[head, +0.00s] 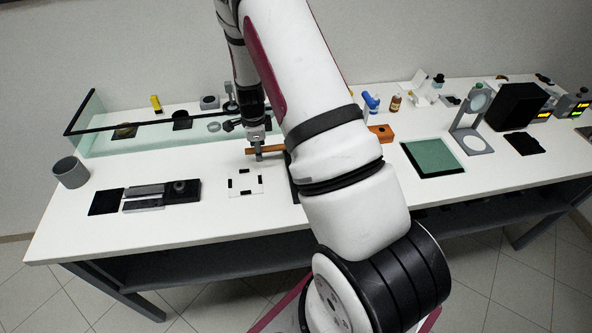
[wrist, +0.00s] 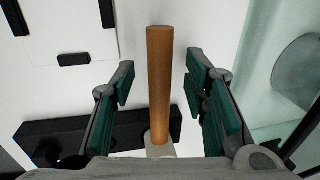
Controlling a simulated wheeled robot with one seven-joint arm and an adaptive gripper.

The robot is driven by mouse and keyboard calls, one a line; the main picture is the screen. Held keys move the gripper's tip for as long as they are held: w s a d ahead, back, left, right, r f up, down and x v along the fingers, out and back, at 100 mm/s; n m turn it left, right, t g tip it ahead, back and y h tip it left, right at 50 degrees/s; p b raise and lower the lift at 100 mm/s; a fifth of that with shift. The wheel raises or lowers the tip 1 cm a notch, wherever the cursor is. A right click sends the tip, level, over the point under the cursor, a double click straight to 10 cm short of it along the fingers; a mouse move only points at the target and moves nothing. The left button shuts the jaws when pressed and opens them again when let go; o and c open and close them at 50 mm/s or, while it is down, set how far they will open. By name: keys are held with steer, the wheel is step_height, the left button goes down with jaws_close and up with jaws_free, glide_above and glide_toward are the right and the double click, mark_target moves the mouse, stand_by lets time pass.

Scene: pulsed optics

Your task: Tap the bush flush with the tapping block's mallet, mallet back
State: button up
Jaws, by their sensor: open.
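The mallet's brown wooden handle (wrist: 159,85) runs between the fingers of my open gripper (wrist: 160,100) in the wrist view, with a gap on both sides. A pale piece (wrist: 159,148) shows at its lower end; I cannot tell whether it is the head or a rest. In the head view my gripper (head: 258,153) is at the handle (head: 276,149), whose right end my arm hides. A dark block (head: 181,190) with a round ring-like part on top stands at the left; I cannot tell whether it is the tapping block or whether the ring is the bush.
A white card with black marks (head: 245,183) lies in front of my gripper. A glass-walled enclosure (head: 95,128) runs behind. Another dark block (wrist: 110,134) is at lower left in the wrist view. A grey cup (head: 71,172) and a green mat (head: 434,155) stand apart.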

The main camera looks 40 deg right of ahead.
jaws_close()
steer(key=shift+r, duration=0.15)
steer(key=shift+r+p, duration=0.5)
steer(key=shift+r, duration=2.5)
